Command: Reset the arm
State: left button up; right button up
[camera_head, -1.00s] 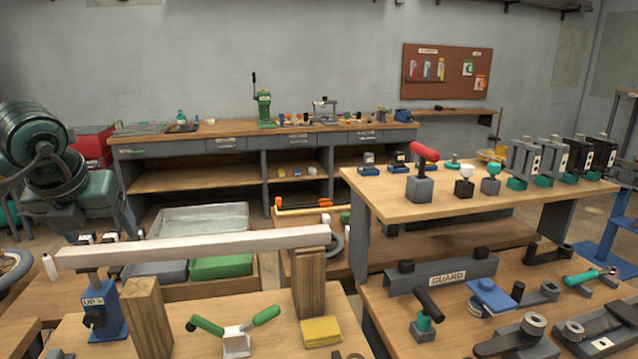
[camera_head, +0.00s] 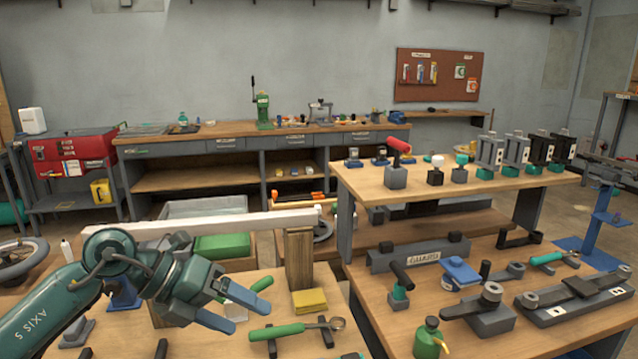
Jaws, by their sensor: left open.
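My left arm (camera_head: 110,258) comes in from the lower left, with "AXIS 5" on its green link. My left gripper (camera_head: 251,317) has blue-grey fingers spread apart, with nothing seen between them. It is over the left front bench (camera_head: 226,342) in the picture, in front of a wooden post and left of a green-handled tool. A small green-handled clamp (camera_head: 262,284) shows partly behind the fingers. Whether the gripper touches anything below is not clear. My right gripper is not in view.
A long pale beam (camera_head: 270,222) rests on a wooden post (camera_head: 299,258). A yellow block (camera_head: 309,301) and a green-handled tool (camera_head: 290,330) lie near the gripper. The right bench (camera_head: 380,320) holds a grey guard (camera_head: 385,260), a green oil can (camera_head: 430,340) and several fixtures.

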pick_arm(q)
jog(key=s+d+n+h, duration=0.4)
jog(key=s+d+h, duration=0.1)
jog(key=d+h, duration=0.4)
jog(key=a+f+n+t+y+p, duration=0.1)
jog(key=a+f+n+t+y, duration=0.45)
jog(key=n, duration=0.75)
jog(key=a+f+n+t+y+p, duration=0.1)
jog(key=a+f+n+t+y, duration=0.2)
jog(key=f+n+t+y, duration=0.55)
jog(key=s+a+f+n+g+y, duration=0.1)
jog(key=s+a+f+n+g, duration=0.1)
jog(key=s+f+n+g, duration=0.3)
jog(key=s+f+n, duration=0.4)
jog(key=s+f, duration=0.3)
jog(key=f, duration=0.1)
jog(key=shift+s+a+f+n+g, duration=0.15)
jog(key=shift+s+n+g, duration=0.15)
jog(key=shift+n, duration=0.05)
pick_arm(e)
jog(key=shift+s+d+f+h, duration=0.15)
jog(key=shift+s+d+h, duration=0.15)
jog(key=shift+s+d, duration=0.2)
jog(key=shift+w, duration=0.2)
